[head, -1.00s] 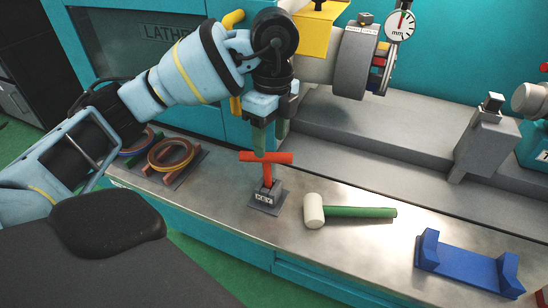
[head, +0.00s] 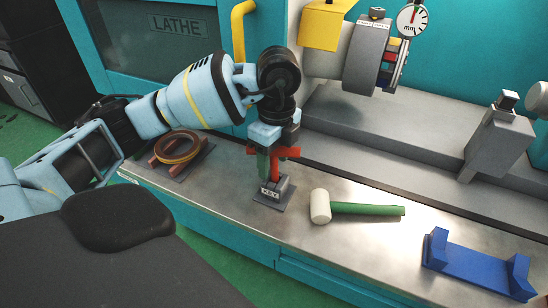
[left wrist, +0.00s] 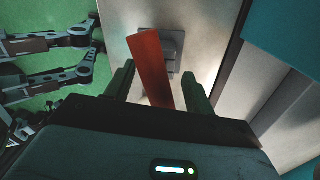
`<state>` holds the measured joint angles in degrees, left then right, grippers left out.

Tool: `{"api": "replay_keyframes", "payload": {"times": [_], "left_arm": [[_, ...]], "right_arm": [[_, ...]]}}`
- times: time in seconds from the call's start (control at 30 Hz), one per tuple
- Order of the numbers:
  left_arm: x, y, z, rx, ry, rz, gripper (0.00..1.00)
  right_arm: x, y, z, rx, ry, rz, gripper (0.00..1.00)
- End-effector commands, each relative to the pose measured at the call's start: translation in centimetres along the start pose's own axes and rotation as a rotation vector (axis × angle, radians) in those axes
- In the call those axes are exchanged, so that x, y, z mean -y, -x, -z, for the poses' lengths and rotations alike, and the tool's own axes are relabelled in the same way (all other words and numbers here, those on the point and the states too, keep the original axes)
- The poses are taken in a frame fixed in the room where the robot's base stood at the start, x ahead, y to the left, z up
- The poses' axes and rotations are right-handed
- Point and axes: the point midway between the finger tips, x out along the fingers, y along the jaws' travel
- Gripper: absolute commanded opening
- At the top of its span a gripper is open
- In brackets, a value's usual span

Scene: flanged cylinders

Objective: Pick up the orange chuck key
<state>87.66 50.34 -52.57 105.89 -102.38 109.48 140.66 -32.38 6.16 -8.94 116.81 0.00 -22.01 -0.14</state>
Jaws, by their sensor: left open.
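The orange chuck key (head: 275,165) stands upright in a small grey holder (head: 273,193) with a "KEY" label on the lathe's front ledge. My left gripper (head: 272,158) is lowered over its crossbar, with green fingers pointing down. In the left wrist view the key's orange bar (left wrist: 152,66) lies between the two open fingers (left wrist: 160,88), and a gap shows on both sides. The gripper hides part of the key in the head view.
A mallet (head: 360,209) with a white head and green handle lies right of the holder. A blue cradle (head: 475,268) stands farther right. A ring on a stand (head: 178,148) is at the left. The lathe chuck (head: 352,58) and dial gauge (head: 411,20) are behind.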

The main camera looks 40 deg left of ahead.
Motion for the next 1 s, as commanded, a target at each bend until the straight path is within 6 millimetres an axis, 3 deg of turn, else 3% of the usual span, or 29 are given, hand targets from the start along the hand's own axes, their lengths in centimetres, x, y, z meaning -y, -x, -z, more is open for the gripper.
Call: {"api": "replay_keyframes", "payload": {"times": [0.27,0.67,1.0], "left_arm": [[0.00,-0.15,0.00,0.000,0.000,0.001,0.51],[0.00,-0.14,0.00,0.000,0.000,0.000,0.00],[0.02,0.06,0.00,-0.001,0.000,0.001,0.00]], "right_arm": [[-0.01,-0.02,0.08,-0.001,0.000,0.000,0.36],[0.07,0.23,-0.38,0.008,-0.001,0.001,0.36],[0.11,0.36,-0.59,0.012,-0.002,0.001,0.36]]}}
